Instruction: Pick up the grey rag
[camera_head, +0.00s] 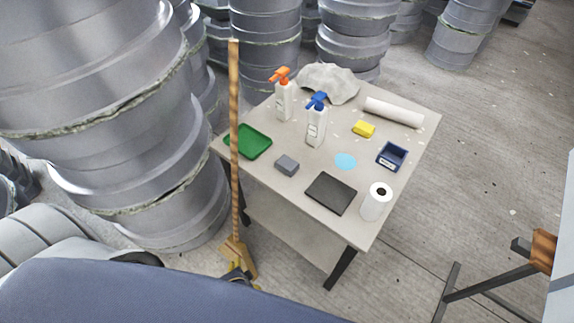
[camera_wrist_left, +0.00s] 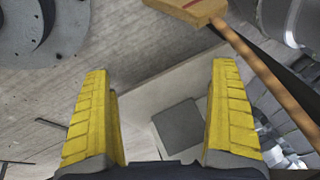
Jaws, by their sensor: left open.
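The grey rag (camera_head: 328,83) is a crumpled pale grey cloth at the back edge of the table (camera_head: 405,155) in the head view. I cannot make it out in the left wrist view. My left gripper (camera_head: 240,273) is low in front of the table, near the foot of the broom and well away from the rag. In the left wrist view its two yellow fingers (camera_wrist_left: 161,70) are wide apart with nothing between them. My right gripper is not in view.
A broom (camera_head: 235,150) stands upright at the table's left side, close to my left gripper. Two spray bottles (camera_head: 284,100) (camera_head: 316,125) stand in front of the rag, and a white roll (camera_head: 393,112) lies to its right. Large grey moulds (camera_head: 120,90) crowd the left.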

